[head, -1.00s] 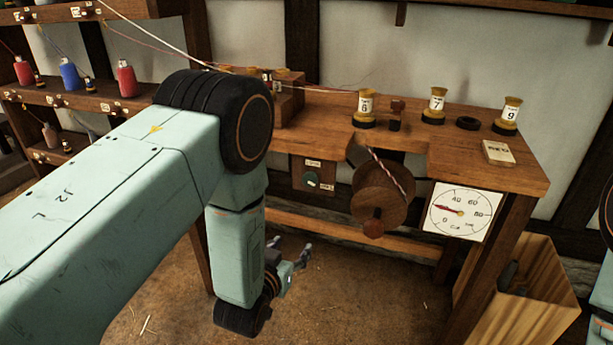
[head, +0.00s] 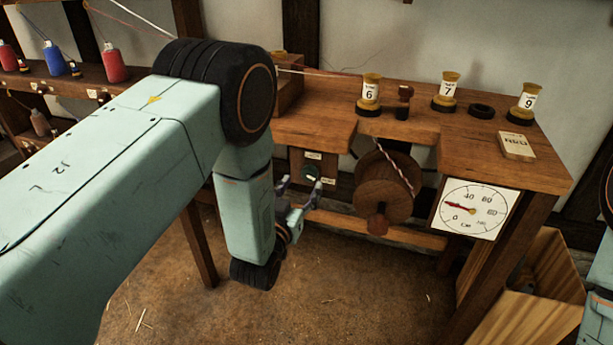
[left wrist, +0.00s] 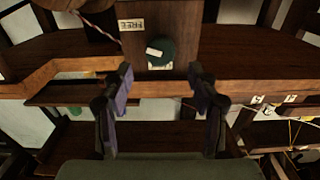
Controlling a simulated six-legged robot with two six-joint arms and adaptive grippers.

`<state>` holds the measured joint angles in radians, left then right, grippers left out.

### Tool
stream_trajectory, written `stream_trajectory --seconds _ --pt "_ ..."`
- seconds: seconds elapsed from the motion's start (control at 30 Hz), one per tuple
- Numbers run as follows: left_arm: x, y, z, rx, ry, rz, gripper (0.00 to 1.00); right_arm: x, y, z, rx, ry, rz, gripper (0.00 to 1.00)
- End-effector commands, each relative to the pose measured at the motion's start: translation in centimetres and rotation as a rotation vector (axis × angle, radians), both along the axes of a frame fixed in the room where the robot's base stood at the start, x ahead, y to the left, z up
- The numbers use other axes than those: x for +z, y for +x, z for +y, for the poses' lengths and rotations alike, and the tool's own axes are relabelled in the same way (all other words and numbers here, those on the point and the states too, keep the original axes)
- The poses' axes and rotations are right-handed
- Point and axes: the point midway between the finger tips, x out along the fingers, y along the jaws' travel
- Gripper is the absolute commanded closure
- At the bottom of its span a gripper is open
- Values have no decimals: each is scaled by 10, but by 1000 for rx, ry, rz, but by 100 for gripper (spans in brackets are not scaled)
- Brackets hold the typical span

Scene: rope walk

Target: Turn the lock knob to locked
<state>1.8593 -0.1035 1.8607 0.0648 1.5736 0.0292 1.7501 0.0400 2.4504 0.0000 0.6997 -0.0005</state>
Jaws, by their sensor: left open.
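The lock knob (head: 311,172) is a round, dark green knob on a wooden panel under the bench's left part. In the left wrist view the knob (left wrist: 161,52) shows a white pointer mark slanted on its face. A label reading FREE (left wrist: 131,25) sits beside it, upside down in that view; a second label by the knob is partly covered. My left gripper (head: 300,188) is open and empty, just in front of and below the panel. In the left wrist view its fingers (left wrist: 160,75) stand apart on either side below the knob, not touching it.
A wooden reel (head: 384,190) with twisted rope hangs right of the panel. A white dial (head: 474,210) is farther right. Numbered spools (head: 370,95) stand on the bench top (head: 335,125). A wooden bin (head: 530,320) stands at the lower right. A bench rail runs below the panel.

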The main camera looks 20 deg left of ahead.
Motion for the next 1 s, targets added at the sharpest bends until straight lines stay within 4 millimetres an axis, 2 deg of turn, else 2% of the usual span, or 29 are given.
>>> stream_trajectory --seconds 0.1,0.3,0.7,1.0 --pt "-2 20 0 1 0 -3 41 -8 0 0 0 0 0 60" --pt "-2 44 0 1 -1 -1 41 -14 0 0 0 0 0 60" --pt "-1 54 1 1 0 1 41 -15 0 0 0 0 0 60" --pt "-1 54 1 1 0 2 67 -15 0 0 0 0 -1 60"
